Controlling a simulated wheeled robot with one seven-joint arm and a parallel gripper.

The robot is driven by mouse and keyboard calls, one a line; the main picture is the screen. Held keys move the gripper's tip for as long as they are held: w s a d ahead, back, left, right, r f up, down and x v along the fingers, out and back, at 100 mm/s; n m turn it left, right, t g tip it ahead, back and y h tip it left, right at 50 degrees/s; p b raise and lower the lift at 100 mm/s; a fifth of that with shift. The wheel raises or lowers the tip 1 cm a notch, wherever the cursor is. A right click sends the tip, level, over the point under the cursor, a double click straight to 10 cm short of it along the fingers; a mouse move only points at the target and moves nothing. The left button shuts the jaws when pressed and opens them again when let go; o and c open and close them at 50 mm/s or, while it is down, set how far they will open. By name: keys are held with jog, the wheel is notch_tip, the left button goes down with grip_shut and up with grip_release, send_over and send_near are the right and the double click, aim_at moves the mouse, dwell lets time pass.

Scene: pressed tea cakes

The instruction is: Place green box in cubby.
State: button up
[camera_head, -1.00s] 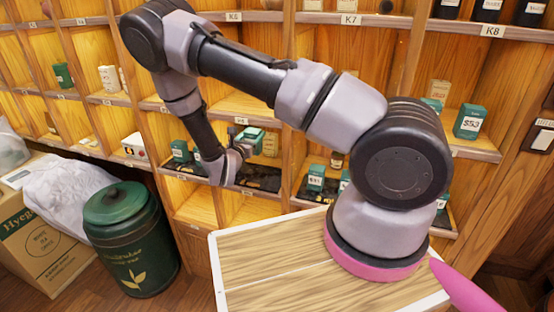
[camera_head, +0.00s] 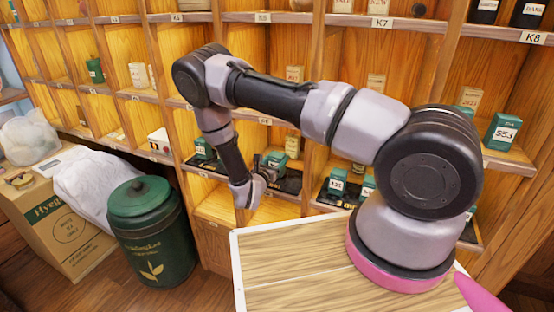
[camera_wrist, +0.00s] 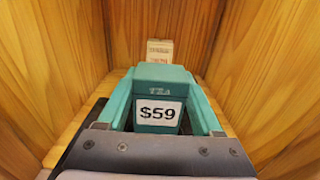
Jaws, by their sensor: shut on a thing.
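My gripper (camera_head: 273,163) is at the shelf front in the head view, small and partly hidden by its own wrist. In the wrist view my gripper (camera_wrist: 162,85) has its two teal fingers on either side of the green box (camera_wrist: 160,77), shut on it. The box is upright, with a white $59 label facing the camera. Wooden cubby walls (camera_wrist: 240,60) rise on both sides, and the cubby floor (camera_wrist: 75,120) shows beside the fingers. A small cream box (camera_wrist: 159,51) stands behind the green box. Whether the green box touches the floor is hidden.
Black trays (camera_head: 289,186) with green boxes (camera_head: 338,181) sit below and beside my gripper. A wooden-topped surface (camera_head: 290,260) is in front. A dark green canister (camera_head: 150,240) and a carton (camera_head: 60,225) stand at left. Cubby dividers are close on both sides.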

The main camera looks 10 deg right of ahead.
jog(key=shift+f, duration=0.55)
jog(key=o, duration=1.4)
jog(key=shift+r, duration=0.2)
jog(key=v, duration=1.2)
jog(key=shift+r, duration=0.4)
